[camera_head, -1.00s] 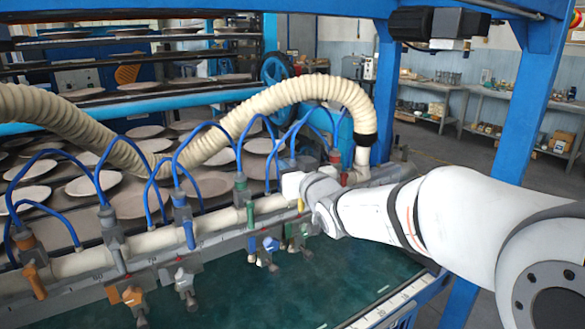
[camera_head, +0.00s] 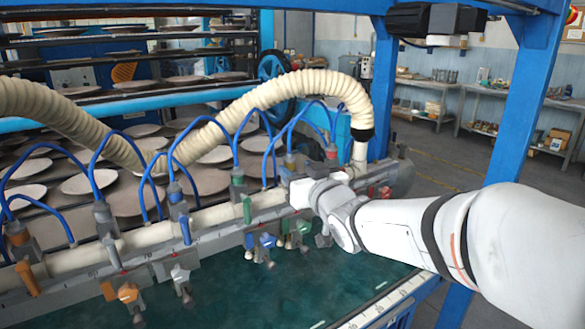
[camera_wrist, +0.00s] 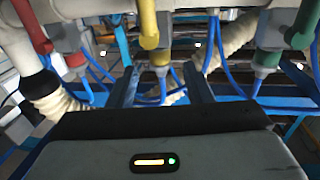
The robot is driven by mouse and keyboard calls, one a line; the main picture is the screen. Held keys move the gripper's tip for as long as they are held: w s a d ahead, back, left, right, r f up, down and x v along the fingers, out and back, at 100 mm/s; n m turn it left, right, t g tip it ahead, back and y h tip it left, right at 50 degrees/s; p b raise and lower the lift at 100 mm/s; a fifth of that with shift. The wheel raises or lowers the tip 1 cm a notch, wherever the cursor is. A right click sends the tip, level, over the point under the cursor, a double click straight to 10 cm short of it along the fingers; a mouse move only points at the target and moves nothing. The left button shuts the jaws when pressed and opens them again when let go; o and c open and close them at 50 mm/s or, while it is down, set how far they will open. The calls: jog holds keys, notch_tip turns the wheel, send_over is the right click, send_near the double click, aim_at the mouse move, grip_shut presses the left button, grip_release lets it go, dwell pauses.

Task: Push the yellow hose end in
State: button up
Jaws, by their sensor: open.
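The yellow hose end (camera_wrist: 160,58) shows in the wrist view, above the space between the fingers of my gripper (camera_wrist: 161,74). A yellow handle (camera_wrist: 148,24) is just above it, and a blue hose runs close by. My gripper is open and empty, one finger on each side below the yellow fitting; I cannot tell whether either touches it.
A green fitting (camera_wrist: 267,57) is to the right of the yellow one in the wrist view, a red fitting (camera_wrist: 75,63) to its left. Blue hoses arch behind the pipe. A ribbed cream hose (camera_head: 312,88) arches over the far end. Plates (camera_head: 85,184) lie behind.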

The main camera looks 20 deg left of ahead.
jog(key=v, duration=0.2)
jog(key=shift+s+d, duration=0.2)
jog(key=shift+s, duration=0.05)
